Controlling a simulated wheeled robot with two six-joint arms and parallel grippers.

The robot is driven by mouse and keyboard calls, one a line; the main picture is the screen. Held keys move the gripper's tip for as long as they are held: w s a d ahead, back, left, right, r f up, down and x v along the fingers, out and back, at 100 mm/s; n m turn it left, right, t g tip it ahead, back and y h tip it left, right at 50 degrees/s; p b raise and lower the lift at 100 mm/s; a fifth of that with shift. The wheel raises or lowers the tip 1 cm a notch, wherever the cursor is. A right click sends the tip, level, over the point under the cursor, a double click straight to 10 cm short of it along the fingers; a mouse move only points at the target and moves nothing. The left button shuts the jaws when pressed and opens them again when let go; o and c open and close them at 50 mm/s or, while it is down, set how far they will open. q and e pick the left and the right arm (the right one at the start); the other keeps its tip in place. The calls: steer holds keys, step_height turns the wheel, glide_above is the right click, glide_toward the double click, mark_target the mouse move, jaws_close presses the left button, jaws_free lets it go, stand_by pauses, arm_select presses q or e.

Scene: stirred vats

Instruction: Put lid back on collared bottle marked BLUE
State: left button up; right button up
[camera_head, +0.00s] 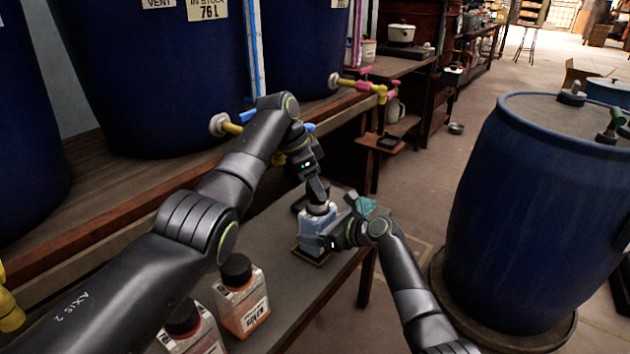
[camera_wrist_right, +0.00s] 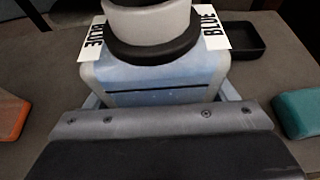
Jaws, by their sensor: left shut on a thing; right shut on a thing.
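The collared bottle (camera_head: 313,228) is pale blue and stands upright on the bench. In the right wrist view its shoulders (camera_wrist_right: 160,78) lie below white labels reading BLUE (camera_wrist_right: 214,27). A black collar (camera_wrist_right: 150,50) rings the base of a pale grey cylindrical top (camera_wrist_right: 147,22). My right gripper (camera_head: 328,241) is shut on the bottle's body from the right. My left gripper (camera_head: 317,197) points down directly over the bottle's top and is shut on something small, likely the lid. The fingers mostly hide it, and I cannot tell whether it touches the neck.
Two bottles with black caps and orange contents (camera_head: 242,297) (camera_head: 190,330) stand nearer on the bench (camera_head: 285,275). A black tray (camera_wrist_right: 243,40) and a teal object (camera_wrist_right: 300,112) lie near the bottle. A blue barrel (camera_head: 545,210) stands right.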

arm_select(q)
steer(key=shift+f, duration=0.1)
steer(key=shift+f, duration=0.8)
steer(key=shift+f, duration=0.65)
steer(key=o, duration=1)
steer(key=shift+r, duration=0.1)
steer(key=v, duration=1.1)
steer(key=shift+a+r, duration=0.15)
steer(key=shift+r, duration=0.25)
